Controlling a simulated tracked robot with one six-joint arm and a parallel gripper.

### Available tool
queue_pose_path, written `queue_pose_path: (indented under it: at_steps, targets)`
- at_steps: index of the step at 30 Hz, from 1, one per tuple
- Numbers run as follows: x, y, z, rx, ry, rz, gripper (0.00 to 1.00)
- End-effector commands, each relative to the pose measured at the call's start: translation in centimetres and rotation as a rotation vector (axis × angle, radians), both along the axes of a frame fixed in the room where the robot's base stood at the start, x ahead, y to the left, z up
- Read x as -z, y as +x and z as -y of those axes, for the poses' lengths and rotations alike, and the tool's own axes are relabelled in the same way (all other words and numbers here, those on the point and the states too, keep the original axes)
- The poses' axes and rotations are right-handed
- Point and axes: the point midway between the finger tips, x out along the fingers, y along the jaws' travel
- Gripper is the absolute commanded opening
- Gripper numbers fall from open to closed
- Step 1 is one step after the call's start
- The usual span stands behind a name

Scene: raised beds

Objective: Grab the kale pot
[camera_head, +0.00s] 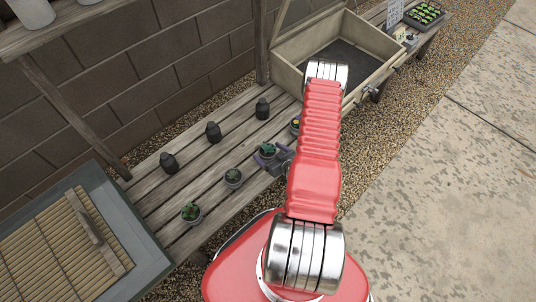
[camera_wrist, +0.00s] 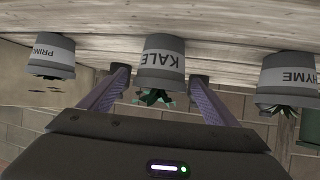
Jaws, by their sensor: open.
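The kale pot (camera_wrist: 162,60) is a grey pot with a pale band reading KALE and green leaves. It shows upside down in the wrist view, standing on the plank bench. My gripper (camera_wrist: 159,78) is open, with one purple-sided finger on each side of the pot. Small gaps seem to remain between the fingers and the pot. In the head view my gripper (camera_head: 271,160) is around the leafy kale pot (camera_head: 267,149), at the bench's front side; my red arm hides part of the area.
A pot marked PRIM (camera_wrist: 52,52) and a pot ending in HYME (camera_wrist: 287,74) stand on either side. Several dark bottles (camera_head: 213,132) stand behind. A wooden cold frame (camera_head: 290,75) is at the far end. A slatted lid (camera_head: 60,245) lies at left.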

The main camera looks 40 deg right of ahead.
Motion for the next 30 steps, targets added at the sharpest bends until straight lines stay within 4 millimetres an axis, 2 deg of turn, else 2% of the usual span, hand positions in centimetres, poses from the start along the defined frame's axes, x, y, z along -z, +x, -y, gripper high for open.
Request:
queue_pose_path:
  at_steps: [5, 20, 30]
  targets:
    - [0.63, 1.07, 0.13, -0.001, 0.0, -0.001, 0.83]
    - [0.6, 1.07, 0.17, 0.0, 0.0, 0.0, 0.83]
    - [0.6, 1.06, 0.17, 0.0, 0.0, 0.0, 0.6]
